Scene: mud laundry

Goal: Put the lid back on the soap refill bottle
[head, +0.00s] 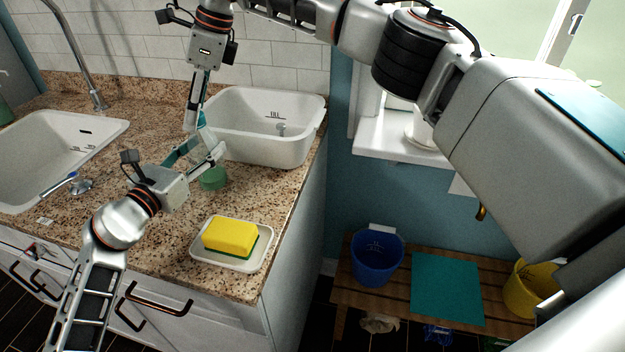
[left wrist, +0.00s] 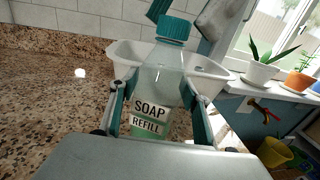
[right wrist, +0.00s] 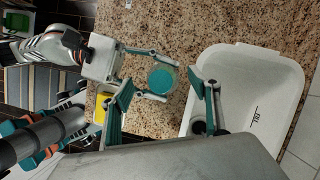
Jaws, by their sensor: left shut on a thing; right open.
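The soap refill bottle (left wrist: 160,88) is clear with green liquid and a "SOAP REFILL" label, and stands upright on the counter. My left gripper (head: 205,155) is shut around its body, one finger on each side in the left wrist view. The ribbed teal lid (left wrist: 175,28) sits on top of the bottle neck; I cannot tell how tightly. From above, in the right wrist view, the lid (right wrist: 162,80) shows as a round teal disc. My right gripper (right wrist: 163,88) is open above it, its fingers apart on either side of the lid, with gaps. In the head view the arms partly hide the bottle (head: 212,180).
A white basin (head: 305,135) stands close behind the bottle. A soap dish (head: 228,262) with a yellow sponge (head: 230,236) lies near the counter's front edge. A sink (head: 45,150) is at left. A bench with a blue bucket (head: 376,260) stands lower right.

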